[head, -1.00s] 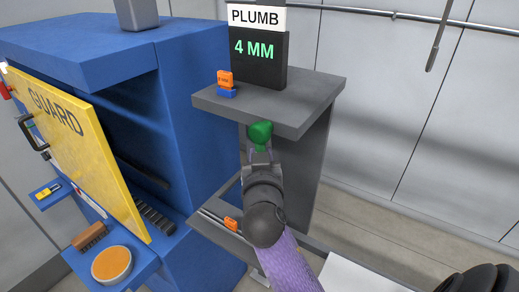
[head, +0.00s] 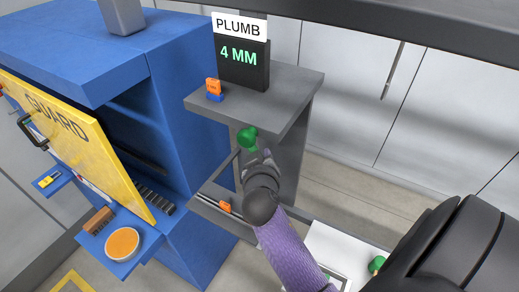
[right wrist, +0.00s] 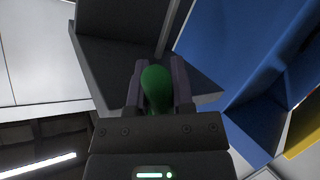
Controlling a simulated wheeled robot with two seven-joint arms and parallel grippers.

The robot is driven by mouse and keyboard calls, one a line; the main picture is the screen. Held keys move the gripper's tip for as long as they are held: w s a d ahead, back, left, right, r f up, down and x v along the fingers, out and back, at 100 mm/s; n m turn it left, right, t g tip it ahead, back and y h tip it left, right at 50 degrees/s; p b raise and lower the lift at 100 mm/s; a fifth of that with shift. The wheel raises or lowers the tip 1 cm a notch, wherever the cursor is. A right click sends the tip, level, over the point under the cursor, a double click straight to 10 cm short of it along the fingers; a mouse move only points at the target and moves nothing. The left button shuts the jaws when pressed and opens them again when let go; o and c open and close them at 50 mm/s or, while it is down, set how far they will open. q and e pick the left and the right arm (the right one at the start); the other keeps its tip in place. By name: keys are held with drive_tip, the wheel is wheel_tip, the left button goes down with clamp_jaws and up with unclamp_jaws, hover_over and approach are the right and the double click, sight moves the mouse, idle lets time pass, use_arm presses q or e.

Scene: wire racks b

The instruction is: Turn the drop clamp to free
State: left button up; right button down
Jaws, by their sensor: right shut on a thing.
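My right gripper (head: 252,148) is shut on a green rounded knob-like piece (head: 247,136) just below the front edge of the grey shelf. In the right wrist view the green piece (right wrist: 156,88) sits between the two fingers (right wrist: 156,92). An orange and blue block (head: 213,88) stands on the shelf's left end. A second orange piece (head: 225,206) sits low on the rail at the grey stand. I cannot tell which of these is the drop clamp, nor read its setting. My left gripper is not in view.
A blue cabinet (head: 175,110) with a tilted yellow GUARD panel (head: 75,135) stands left. Another green piece (head: 377,263) shows at lower right. Floor right of the stand looks clear.

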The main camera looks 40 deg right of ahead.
idle(0.4)
drive_tip(key=shift+c, duration=2.4)
unclamp_jaws()
